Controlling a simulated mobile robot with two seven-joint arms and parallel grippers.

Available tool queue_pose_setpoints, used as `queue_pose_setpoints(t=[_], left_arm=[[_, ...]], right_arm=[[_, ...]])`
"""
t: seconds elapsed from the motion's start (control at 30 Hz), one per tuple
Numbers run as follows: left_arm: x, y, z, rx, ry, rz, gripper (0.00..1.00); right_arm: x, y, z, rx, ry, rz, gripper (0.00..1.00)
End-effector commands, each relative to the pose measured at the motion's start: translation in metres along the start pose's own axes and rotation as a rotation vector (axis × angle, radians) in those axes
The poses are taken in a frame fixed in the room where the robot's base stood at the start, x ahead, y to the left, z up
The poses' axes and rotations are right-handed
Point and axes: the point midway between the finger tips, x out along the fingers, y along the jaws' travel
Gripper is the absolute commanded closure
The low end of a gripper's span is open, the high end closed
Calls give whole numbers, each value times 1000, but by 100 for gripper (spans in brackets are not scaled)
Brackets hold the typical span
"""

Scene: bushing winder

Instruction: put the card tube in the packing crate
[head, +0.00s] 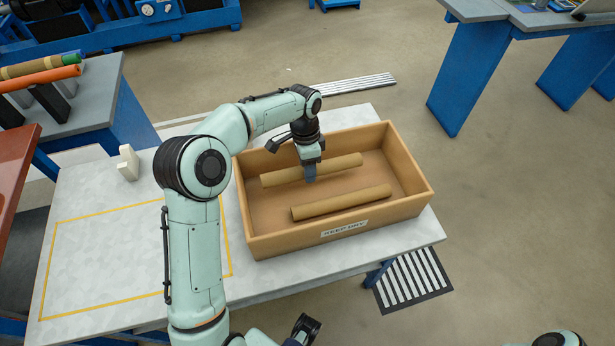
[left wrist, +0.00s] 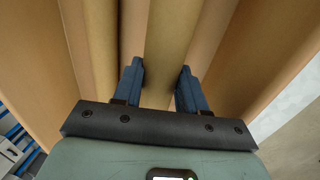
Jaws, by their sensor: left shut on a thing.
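The packing crate (head: 262,243) is an open brown box with a "KEEP DRY" label on its front wall. It stands at the right end of the light table. My left gripper (head: 310,177) reaches down inside it and is shut on the rear card tube (head: 343,163). In the left wrist view this tube (left wrist: 172,35) runs between the two blue fingers (left wrist: 160,88). I cannot tell whether the held tube touches the crate floor. A second card tube (head: 345,202) lies nearer the front wall, roughly parallel. It also shows in the left wrist view (left wrist: 102,45). Dark parts at the bottom edge may belong to my right gripper (head: 305,328).
A yellow outline (head: 95,219) marks a bare area on the table (head: 180,285). A small white object (head: 129,163) stands behind it. Orange and other rolls (head: 40,77) rest on dark supports on a side bench at the left. The crate walls surround my left gripper.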

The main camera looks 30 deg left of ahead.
Motion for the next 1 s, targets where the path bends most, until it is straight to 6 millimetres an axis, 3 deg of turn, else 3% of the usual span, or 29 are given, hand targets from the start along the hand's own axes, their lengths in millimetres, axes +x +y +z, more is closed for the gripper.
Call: queue_pose_setpoints(t=[0.1, 0.23, 0.7, 0.73, 0.77, 0.8, 1.0], left_arm=[[25, -3, 1, -1, -3, 4, 90], [41, -6, 1, -1, -1, 2, 90], [49, -8, 0, 0, -1, 0, 90], [48, -8, 0, 0, 0, 0, 49], [48, -8, 0, 0, -1, 0, 39], [48, -8, 0, 0, -1, 0, 33], [49, -9, 1, -1, -1, -1, 33]], right_arm=[[4, 1, 0, 0, -1, 0, 33], [5, 2, 0, 1, -1, 1, 33], [6, 2, 0, 1, -2, 1, 33], [6, 2, 0, 1, -2, 1, 33], [6, 2, 0, 1, -2, 1, 33], [6, 2, 0, 1, -2, 1, 33], [6, 2, 0, 1, -2, 1, 33]])
